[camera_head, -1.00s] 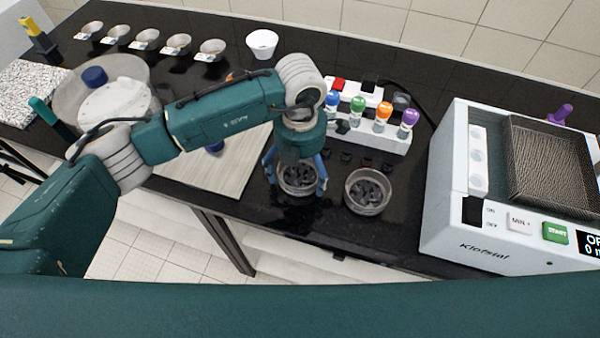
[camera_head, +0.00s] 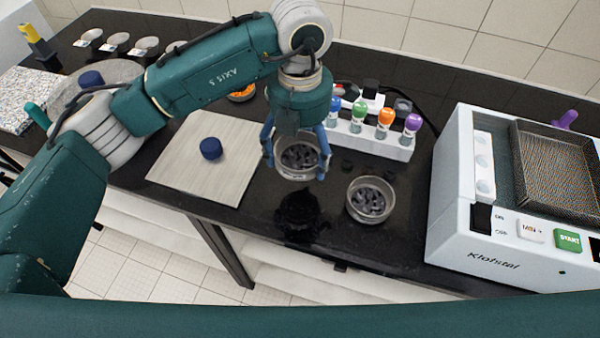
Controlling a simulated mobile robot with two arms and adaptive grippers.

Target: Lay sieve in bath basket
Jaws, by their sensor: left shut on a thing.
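My left gripper (camera_head: 296,160) points down with its blue fingers on either side of a round metal sieve (camera_head: 297,174) and is shut on it. The sieve holds dark grey pieces and hangs above the black bench top, with a dark patch of reflection or shadow below it. A second, similar sieve (camera_head: 370,212) with dark pieces stands on the bench to the right. The bath (camera_head: 455,190) is a white box labelled Klofstal at the right. Its mesh basket (camera_head: 556,172) sits in the top and looks empty. My right gripper is not in view.
A white rack (camera_head: 395,147) with several coloured-cap tubes stands behind the sieves, left of the bath. A pale board (camera_head: 205,180) with a dark blue knob (camera_head: 211,148) lies left. Several small bowls (camera_head: 146,45) stand at the back left. The bench front edge is near.

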